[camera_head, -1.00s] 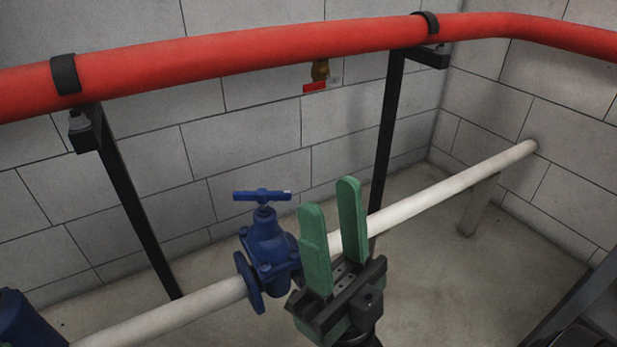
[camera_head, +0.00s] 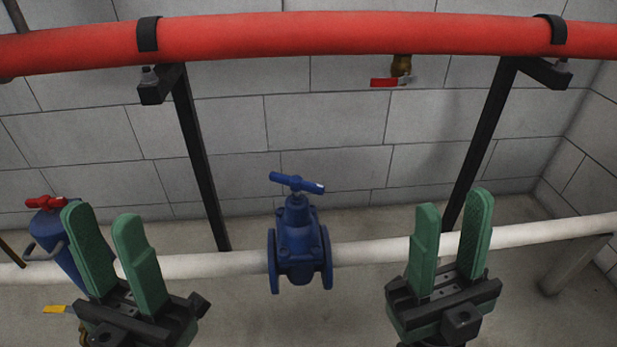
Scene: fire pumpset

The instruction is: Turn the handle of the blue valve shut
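The blue valve (camera_head: 298,245) sits upright on the white pipe in the middle of the head view. Its blue bar handle (camera_head: 297,183) is on top, turned slightly off the pipe's line, with its right end lower in the picture. My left gripper (camera_head: 104,228) has green fingers that stand apart with nothing between them. It is left of the valve, in front of the pipe. My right gripper (camera_head: 455,218) is also open and empty, to the right of the valve. Neither gripper touches the valve or its handle.
A white pipe (camera_head: 400,250) runs across behind both grippers. A thick red pipe (camera_head: 330,37) runs above, held by black brackets. A small valve with a red lever (camera_head: 384,82) hangs under it. A blue fitting with a red handle (camera_head: 46,203) is at the left. Room around the valve is clear.

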